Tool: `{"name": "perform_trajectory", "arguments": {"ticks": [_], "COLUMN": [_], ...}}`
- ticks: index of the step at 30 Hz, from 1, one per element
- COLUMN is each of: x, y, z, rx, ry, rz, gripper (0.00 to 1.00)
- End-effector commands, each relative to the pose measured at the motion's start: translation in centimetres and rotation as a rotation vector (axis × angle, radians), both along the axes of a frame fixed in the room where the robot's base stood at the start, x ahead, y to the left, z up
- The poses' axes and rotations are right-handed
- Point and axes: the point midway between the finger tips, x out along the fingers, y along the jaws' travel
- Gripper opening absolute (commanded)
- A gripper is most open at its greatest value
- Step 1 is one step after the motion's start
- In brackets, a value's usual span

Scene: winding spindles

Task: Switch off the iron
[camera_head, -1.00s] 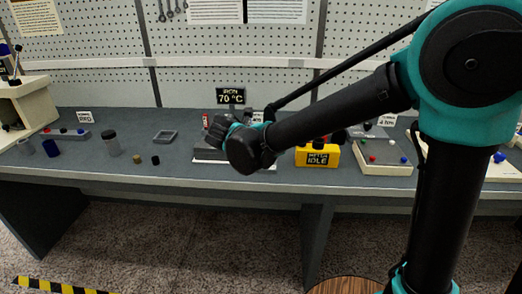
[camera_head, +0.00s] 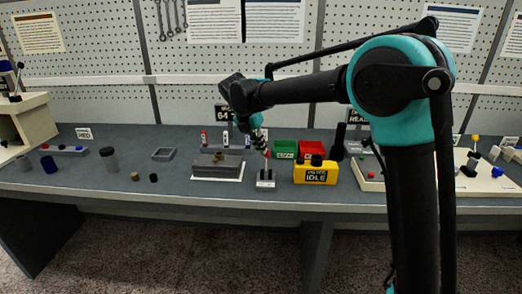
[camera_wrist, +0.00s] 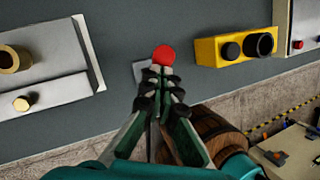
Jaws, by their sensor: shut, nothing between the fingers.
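The iron's dark display (camera_head: 222,113) stands at the back of the bench and shows 64; my arm hides part of it. In front of it a grey block (camera_head: 217,166) sits on a white-edged plate; in the wrist view the block (camera_wrist: 45,50) carries a brass ring and a brass nut. Right of it is a small light switch base (camera_head: 266,183) with a red knob. In the wrist view the red knob (camera_wrist: 164,54) is just beyond my fingertips. My gripper (camera_head: 262,146) is shut and empty, pointing down at the knob; whether it touches cannot be told.
A yellow box (camera_head: 315,177) reading IDLE stands close on the right. Green (camera_head: 285,148) and red (camera_head: 312,148) bins are behind it. A grey tray (camera_head: 163,154) and small cylinders are to the left. The bench front between them is clear.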

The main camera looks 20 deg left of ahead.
Motion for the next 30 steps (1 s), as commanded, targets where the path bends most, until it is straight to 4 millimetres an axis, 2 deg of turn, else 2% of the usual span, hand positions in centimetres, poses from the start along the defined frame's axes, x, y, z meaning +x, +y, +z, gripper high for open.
{"name": "perform_trajectory", "arguments": {"ticks": [22,30], "x": [0.5,-1.4], "y": [0.1,0.6], "z": [-0.1,1.7], "rx": [0.000,0.000], "ry": [-0.003,-0.003], "rz": [-0.001,-0.007], "gripper": [0.00,0.00]}}
